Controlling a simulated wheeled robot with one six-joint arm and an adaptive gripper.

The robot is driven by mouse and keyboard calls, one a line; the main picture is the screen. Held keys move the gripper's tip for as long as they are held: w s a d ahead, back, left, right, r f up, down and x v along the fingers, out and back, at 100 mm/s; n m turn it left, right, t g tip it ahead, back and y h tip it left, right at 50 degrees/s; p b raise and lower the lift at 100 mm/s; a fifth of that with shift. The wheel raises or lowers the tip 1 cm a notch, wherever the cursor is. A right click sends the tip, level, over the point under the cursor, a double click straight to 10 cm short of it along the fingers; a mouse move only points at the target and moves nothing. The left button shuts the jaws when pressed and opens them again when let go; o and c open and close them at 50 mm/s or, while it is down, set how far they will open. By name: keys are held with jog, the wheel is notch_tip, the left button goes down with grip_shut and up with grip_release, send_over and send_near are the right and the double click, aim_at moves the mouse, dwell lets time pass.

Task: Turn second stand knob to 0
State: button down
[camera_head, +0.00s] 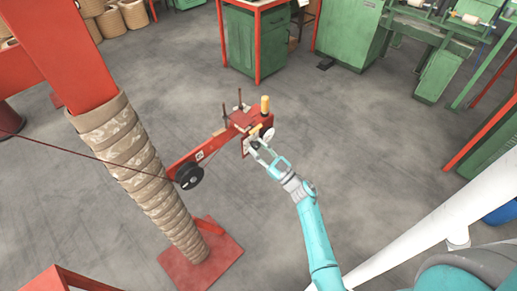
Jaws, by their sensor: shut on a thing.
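A red stand head (248,120) carries a yellow upright handle (265,105), two thin dark posts and a pale round dial or wheel (268,134) on its right side. My gripper (253,145), on a teal arm reaching up from the lower right, is shut at the front face of this head. The small knob between its fingertips is mostly hidden by the fingers, and its setting cannot be read. A small yellow piece shows just above the fingertips.
A rope-wrapped column (150,185) stands at left on a red base plate (215,257). Green cabinets (255,40) and machines stand behind. Grey floor is clear to the right.

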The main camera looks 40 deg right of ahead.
jog(key=n+y, duration=0.1)
jog(key=n, duration=0.2)
jog(key=n+g+y, duration=0.1)
jog(key=n, duration=0.2)
jog(key=shift+d+n+y, duration=0.15)
jog(key=shift+n+y, duration=0.15)
jog(key=shift+y, duration=0.1)
jog(key=shift+d+r+n+g+y, duration=0.1)
jog(key=shift+n+g+y, duration=0.2)
jog(key=shift+n+g, duration=1.4)
jog(key=shift+a+r+n+g+y, duration=0.15)
jog(key=shift+n+y, duration=0.15)
jog(key=shift+n, duration=2.95)
jog(key=shift+d+r+n+g+y, duration=0.25)
jog(key=shift+n+g, duration=0.6)
jog(key=shift+n, duration=1.6)
jog(key=shift+a+f, duration=0.1)
jog(key=shift+f, duration=0.05)
jog(key=c, duration=1.1)
grip_release()
jog(key=shift+o, duration=0.2)
